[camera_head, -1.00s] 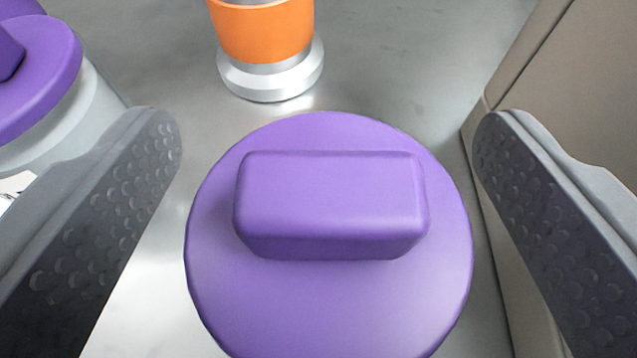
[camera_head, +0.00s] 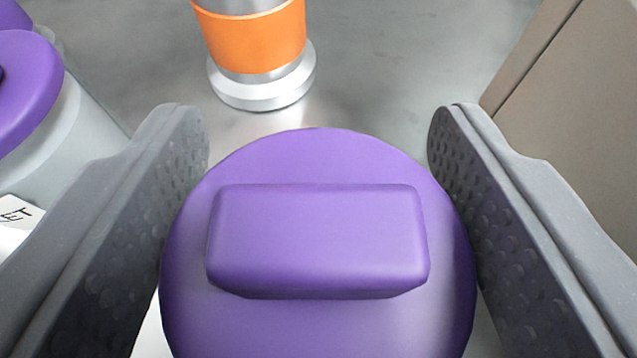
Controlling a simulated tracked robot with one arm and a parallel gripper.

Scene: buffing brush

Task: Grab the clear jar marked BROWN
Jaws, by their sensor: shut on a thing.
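A jar with a round purple lid (camera_head: 320,165) fills the lower middle of the view, seen from above. A raised purple block handle (camera_head: 318,240) crosses the lid. The jar's body and any label on it are hidden under the lid, so I cannot read whether it is marked BROWN. My gripper (camera_head: 318,140) is shut on this jar, with one dark dimpled finger on each side of the lid.
Another purple-lidded clear jar (camera_head: 80,140) stands close at the left, with a white label (camera_head: 15,215) partly showing. A silver and orange cylinder (camera_head: 258,45) stands behind. A beige wall or box (camera_head: 570,90) is at the right.

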